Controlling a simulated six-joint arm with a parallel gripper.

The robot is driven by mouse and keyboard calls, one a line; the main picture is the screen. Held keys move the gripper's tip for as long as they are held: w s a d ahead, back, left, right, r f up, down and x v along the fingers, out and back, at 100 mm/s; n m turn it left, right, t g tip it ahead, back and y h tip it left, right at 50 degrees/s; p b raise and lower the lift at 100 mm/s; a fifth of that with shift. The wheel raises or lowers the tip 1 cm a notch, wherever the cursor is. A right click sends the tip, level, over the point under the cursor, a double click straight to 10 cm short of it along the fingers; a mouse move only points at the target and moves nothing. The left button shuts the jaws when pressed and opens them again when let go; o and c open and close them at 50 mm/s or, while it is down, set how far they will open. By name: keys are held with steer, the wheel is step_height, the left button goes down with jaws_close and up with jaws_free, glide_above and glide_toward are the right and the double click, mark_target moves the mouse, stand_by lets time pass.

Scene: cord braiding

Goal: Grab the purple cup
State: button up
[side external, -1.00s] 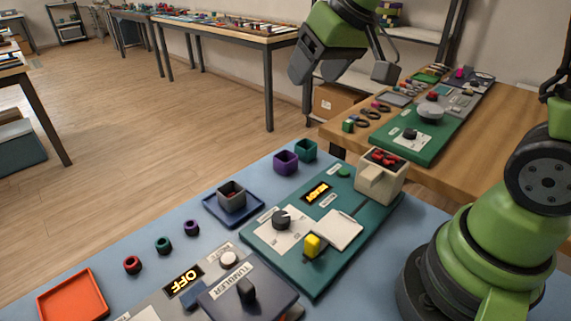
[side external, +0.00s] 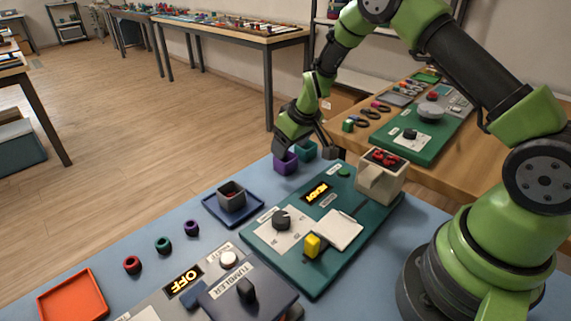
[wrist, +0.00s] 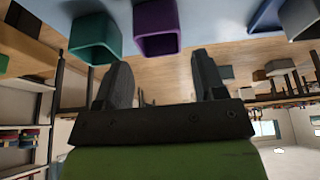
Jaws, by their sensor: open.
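The purple cup (side external: 286,165) is a square, open-topped cup near the far edge of the blue table. It also shows in the wrist view (wrist: 157,27), just beyond the fingertips and between their lines. My gripper (side external: 304,153) is at the cups, its fingers apart. In the wrist view my gripper (wrist: 160,62) is open and empty, with both fingers short of the purple cup. A teal cup (side external: 306,151) stands right beside the purple one, partly hidden by my gripper; it also shows in the wrist view (wrist: 96,38). I cannot tell whether a finger touches either cup.
The green panel (side external: 314,276) carries a dial, a yellow switch and a beige box (side external: 382,185). Purple, teal and red rings lie left of the tray. An orange tray (side external: 73,300) is at the front left.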

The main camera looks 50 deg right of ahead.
mark_target(286, 158)
steer(key=x, duration=0.5)
steer(key=shift+s+f, duration=0.15)
steer(key=shift+s, duration=0.15)
steer(key=shift+c, duration=0.5)
steer(key=c, duration=0.6)
